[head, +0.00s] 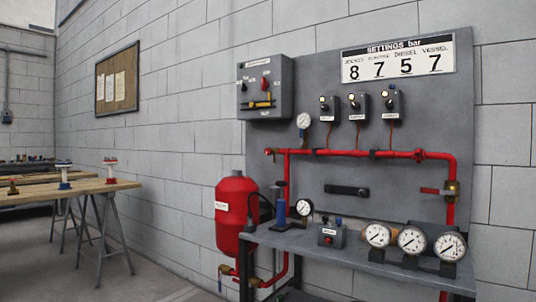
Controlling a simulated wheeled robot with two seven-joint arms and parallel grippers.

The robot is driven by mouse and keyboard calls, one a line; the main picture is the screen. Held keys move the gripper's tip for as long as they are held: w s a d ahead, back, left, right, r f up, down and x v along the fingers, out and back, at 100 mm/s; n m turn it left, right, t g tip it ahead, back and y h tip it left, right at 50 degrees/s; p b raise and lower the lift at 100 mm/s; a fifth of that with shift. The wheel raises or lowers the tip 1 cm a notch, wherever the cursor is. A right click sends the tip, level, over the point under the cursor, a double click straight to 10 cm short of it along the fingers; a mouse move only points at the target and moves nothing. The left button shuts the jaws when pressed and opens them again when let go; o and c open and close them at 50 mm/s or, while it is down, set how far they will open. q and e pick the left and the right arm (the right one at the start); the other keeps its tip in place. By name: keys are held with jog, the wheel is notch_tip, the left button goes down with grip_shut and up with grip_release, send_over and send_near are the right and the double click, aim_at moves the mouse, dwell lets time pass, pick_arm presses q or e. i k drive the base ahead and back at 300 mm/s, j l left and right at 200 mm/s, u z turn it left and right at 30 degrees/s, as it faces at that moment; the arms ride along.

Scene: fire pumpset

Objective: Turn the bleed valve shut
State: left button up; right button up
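No part labelled as the bleed valve can be read in the head view. A brass valve (451,191) with a red lever (430,190) sits on the right vertical run of the red pipe (340,153). The lever points left, roughly level, across the pipe. A small fitting (269,152) is at the pipe's left end. I cannot tell which one is the bleed valve. Neither gripper is in view.
A grey bench (345,252) below the panel carries several gauges (411,240), a small grey box (331,235) and a blue hand pump (281,210). A grey control box (265,87) and three switch boxes (358,105) are above. Wooden trestle tables (80,190) stand left; floor between is clear.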

aim_at(267, 151)
jog(key=z, duration=0.75)
jog(key=j+z, duration=0.45)
jog(key=j, duration=0.3)
jog(key=j+z, duration=0.4)
jog(key=j, duration=0.35)
